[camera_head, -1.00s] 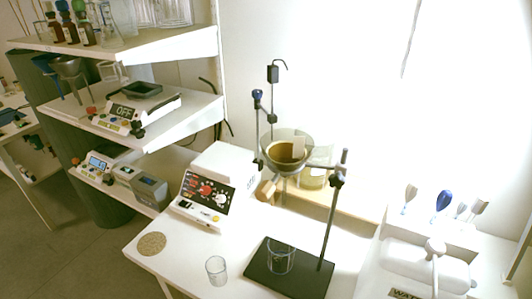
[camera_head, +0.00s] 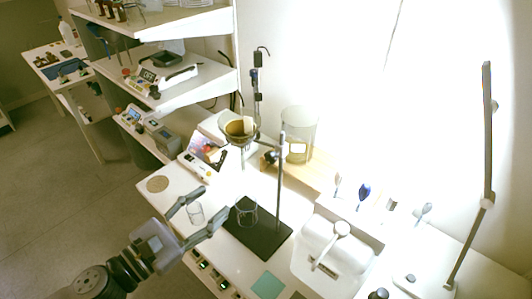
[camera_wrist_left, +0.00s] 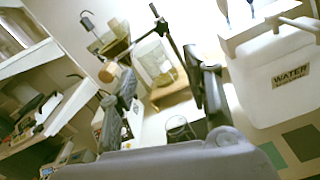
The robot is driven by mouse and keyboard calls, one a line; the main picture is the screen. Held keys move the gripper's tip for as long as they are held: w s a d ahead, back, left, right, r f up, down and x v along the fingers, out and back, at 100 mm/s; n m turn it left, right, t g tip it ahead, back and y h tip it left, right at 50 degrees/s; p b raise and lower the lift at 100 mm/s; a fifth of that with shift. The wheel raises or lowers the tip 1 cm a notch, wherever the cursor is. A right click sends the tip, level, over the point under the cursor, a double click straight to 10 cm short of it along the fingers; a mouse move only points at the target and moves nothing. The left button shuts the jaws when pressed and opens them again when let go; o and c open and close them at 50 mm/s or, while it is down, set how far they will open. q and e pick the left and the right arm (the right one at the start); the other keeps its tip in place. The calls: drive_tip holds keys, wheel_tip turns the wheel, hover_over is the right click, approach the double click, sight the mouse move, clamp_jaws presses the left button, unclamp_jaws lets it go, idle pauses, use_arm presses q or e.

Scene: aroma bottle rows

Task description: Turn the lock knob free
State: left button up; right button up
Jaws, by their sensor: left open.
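A stand with an upright rod (camera_head: 281,180) rises from a dark base plate (camera_head: 258,232). A funnel with brown contents (camera_head: 240,129) is held beside the rod. In the left wrist view a dark clamp (camera_wrist_left: 161,27) shows on the rod. I cannot tell for sure which small part is the lock knob. My left gripper (camera_head: 216,200) is open and empty, at the front left of the stand and lower than the funnel. In the wrist view its fingers (camera_wrist_left: 160,65) are spread with the stand beyond them. My right gripper is not in view.
A device with a dark panel (camera_head: 205,154) stands behind. A white water container (camera_head: 330,255) is at the right. A cork mat (camera_head: 157,184) lies at left.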

use_arm(q)
drive_tip(key=p, duration=0.4)
approach(269, 159)
drive_tip(key=p+x, duration=0.3)
drive_tip(key=x, duration=0.5)
drive_tip(key=shift+w+r, duration=0.1)
drive_tip(key=shift+r, duration=0.05)
drive_tip(key=shift+w+d+p, duration=0.35)
drive_tip(key=shift+c, duration=0.2)
drive_tip(key=c, duration=0.7)
clamp_jaws()
